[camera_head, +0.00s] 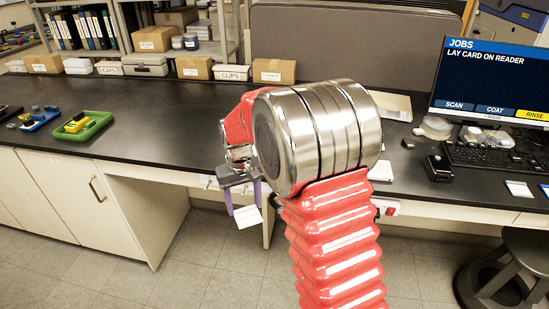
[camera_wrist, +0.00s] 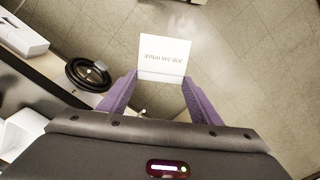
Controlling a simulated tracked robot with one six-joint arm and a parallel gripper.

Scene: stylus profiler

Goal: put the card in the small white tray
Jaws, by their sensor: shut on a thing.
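My gripper (camera_head: 244,206), with purple fingers, is shut on a white card (camera_head: 248,218) in front of the bench edge, with the floor below. In the wrist view the card (camera_wrist: 166,58) sticks out beyond the fingertips (camera_wrist: 160,77), its printed line upside down, apparently a job number and "RINSE". A white, low object (camera_head: 381,170) lies near the bench front, right of my arm and partly hidden by it. I cannot tell whether it is the small white tray. Two pale objects show at the left of the wrist view, one of them a white box-like thing (camera_wrist: 22,32).
The monitor (camera_head: 492,82) reads "LAY CARD ON READER". A keyboard (camera_head: 500,157), a small black device (camera_head: 438,168) and cards lie at the right. A green tray (camera_head: 84,126) is far left. The bench between is clear. A stool (camera_head: 508,270) stands front right.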

